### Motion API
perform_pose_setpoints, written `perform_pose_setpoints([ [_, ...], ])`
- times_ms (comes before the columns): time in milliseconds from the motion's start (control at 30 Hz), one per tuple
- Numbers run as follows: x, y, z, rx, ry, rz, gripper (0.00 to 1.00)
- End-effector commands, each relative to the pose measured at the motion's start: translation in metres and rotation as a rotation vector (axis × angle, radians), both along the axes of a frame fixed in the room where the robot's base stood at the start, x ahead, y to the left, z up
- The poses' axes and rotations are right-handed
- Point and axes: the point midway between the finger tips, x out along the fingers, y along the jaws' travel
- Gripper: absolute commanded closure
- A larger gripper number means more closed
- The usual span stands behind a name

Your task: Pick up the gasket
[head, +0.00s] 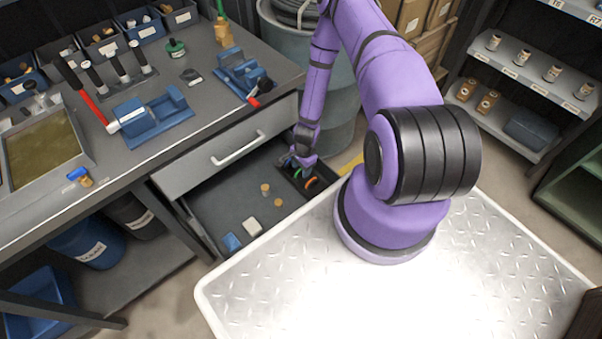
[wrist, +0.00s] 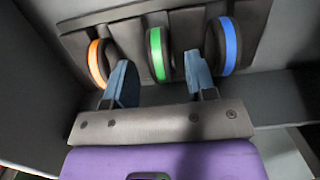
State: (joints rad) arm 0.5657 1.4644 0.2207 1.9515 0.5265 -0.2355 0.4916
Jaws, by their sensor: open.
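Three dark rings stand in a dark holder (wrist: 188,22) in the wrist view: one with an orange band (wrist: 97,62), one with a green band (wrist: 157,54) and one with a blue band (wrist: 228,45). They look like gaskets; the task does not say which one. My gripper (wrist: 160,76) is open, its two blue-grey fingers on either side of the green-banded ring, with a gap on each side. In the head view my gripper (head: 301,160) reaches down into the open drawer's far right corner, and hides part of the holder and rings.
The open drawer (head: 222,200) also holds small tan pieces (head: 265,188), a pale block (head: 251,227) and a blue block (head: 232,242). Its walls stand close around my gripper. The workbench (head: 205,125) with tools and blue fixtures is above left.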

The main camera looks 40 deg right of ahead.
Motion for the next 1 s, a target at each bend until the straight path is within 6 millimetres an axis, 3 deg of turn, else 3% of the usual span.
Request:
perform_pose_setpoints([
  [133,0.0003,0.0016,-0.0132,0.000,0.000,0.000,0.49],
  [400,0.0004,0.0019,-0.0159,-0.001,0.000,0.000,0.49],
  [433,0.0004,0.0018,-0.0158,-0.001,0.000,0.000,0.51],
  [633,0.0003,0.0019,-0.0157,-0.001,0.000,0.000,0.97],
  [1000,0.0006,0.0018,-0.0135,-0.001,-0.001,0.000,1.00],
])
